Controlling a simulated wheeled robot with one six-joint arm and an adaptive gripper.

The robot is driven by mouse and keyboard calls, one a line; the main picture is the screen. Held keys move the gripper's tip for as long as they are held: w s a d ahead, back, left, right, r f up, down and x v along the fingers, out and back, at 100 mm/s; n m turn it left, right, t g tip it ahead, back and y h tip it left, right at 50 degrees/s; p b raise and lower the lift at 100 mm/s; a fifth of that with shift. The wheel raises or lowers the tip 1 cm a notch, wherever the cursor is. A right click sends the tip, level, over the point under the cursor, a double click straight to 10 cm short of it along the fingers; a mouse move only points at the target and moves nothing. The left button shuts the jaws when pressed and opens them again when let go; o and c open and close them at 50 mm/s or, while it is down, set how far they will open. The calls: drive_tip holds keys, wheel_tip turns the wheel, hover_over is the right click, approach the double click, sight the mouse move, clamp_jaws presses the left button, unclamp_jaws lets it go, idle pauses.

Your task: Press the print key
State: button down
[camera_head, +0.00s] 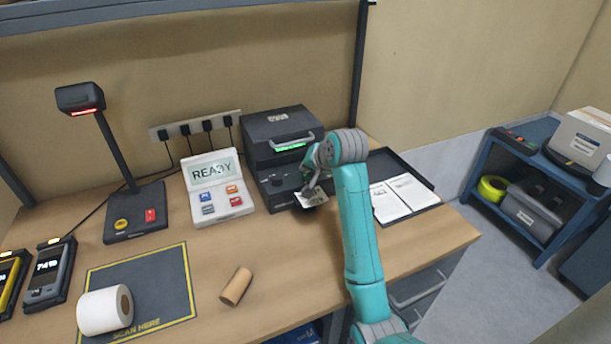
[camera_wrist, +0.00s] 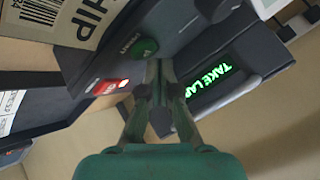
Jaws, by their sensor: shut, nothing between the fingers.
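The dark label printer (camera_head: 276,126) stands against the back wall, with a green-lit display (camera_head: 290,146). In the wrist view the display (camera_wrist: 210,88) reads "TAKE LAB", the rest cut off. A printed label (camera_wrist: 72,18) sticks out there.
A black tray (camera_head: 428,196) with two label sheets lies right of the printer. A panel (camera_head: 232,208) reading "READY" with coloured keys stands left.

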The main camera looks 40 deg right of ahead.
sight(307, 176)
drive_tip(key=shift+r, duration=0.25)
drive_tip(key=shift+r, duration=2.5)
